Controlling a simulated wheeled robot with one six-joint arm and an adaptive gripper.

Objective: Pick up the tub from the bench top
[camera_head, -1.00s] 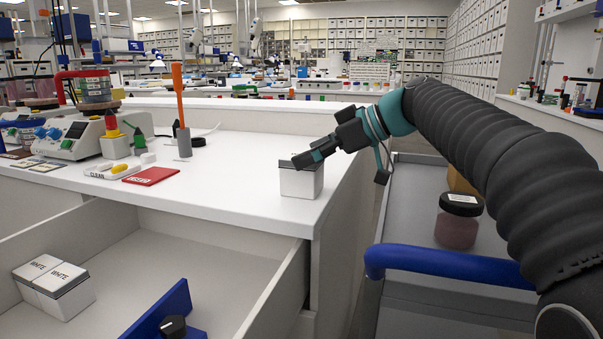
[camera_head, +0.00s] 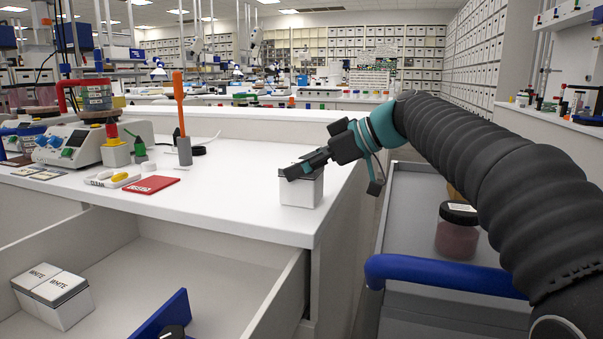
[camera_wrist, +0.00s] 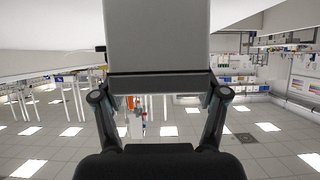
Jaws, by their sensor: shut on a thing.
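The tub (camera_head: 301,193) is a small white box with a dark band below its lid, near the right front corner of the white bench top (camera_head: 235,205). My gripper (camera_head: 300,170) comes in from the right and is shut on the tub near its top. In the wrist view the tub (camera_wrist: 157,35) is a plain grey block between the two fingers of my gripper (camera_wrist: 158,85). The tub looks upright and seems to touch the bench; I cannot tell of any gap under it. The fingers hide part of its top.
A red card (camera_head: 152,185) and an orange-handled tool (camera_head: 180,110) are left on the bench. A grey cart (camera_head: 420,210) with a dark-lidded jar (camera_head: 457,230) stands right.

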